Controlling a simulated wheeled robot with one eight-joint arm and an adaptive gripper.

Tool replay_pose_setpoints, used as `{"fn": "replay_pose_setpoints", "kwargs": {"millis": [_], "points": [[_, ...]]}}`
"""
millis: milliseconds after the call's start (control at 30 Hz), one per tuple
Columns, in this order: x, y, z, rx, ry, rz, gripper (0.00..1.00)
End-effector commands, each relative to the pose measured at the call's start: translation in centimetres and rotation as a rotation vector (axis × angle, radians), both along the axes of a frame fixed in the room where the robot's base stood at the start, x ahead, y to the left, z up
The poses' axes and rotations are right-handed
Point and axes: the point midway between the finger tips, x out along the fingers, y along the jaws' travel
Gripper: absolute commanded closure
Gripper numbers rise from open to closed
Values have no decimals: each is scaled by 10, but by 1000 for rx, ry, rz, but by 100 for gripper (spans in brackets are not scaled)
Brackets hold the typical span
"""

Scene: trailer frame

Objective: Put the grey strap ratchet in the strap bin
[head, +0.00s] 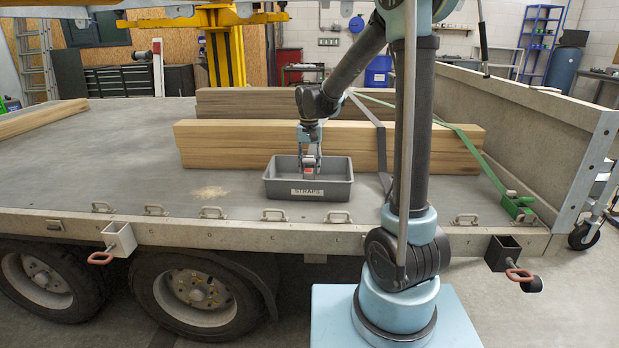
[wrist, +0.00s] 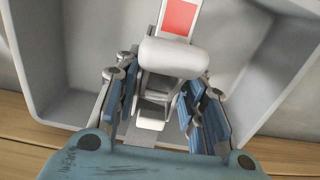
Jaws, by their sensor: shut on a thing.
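The grey strap bin (head: 322,192), labelled STRAPS, stands on the trailer deck in front of the wooden beams. My gripper (head: 310,166) points down over the inside of the bin. It is shut on the grey strap ratchet (wrist: 172,55), which has a red patch on its handle. In the wrist view the ratchet lies between my blue finger pads, and the bin's walls (wrist: 52,60) surround it. The ratchet's red part shows small in the head view (head: 309,170). I cannot tell whether the ratchet touches the bin's floor; the front wall hides its lower part.
Long wooden beams (head: 230,145) lie right behind the bin. A grey strap (head: 368,112) and a green strap (head: 470,150) cross them, and a green ratchet (head: 517,205) sits at the deck's right edge.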

Motion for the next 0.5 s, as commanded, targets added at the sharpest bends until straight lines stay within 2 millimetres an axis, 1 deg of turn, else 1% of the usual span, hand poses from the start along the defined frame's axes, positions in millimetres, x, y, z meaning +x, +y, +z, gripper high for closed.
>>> {"fn": "replay_pose_setpoints", "kwargs": {"millis": [300, 400, 500], "points": [[1, -1, -36, 0, 0, -1, 97], [0, -1, -42, 0, 0, -2, 97], [0, -1, -43, 0, 0, -2, 97]]}}
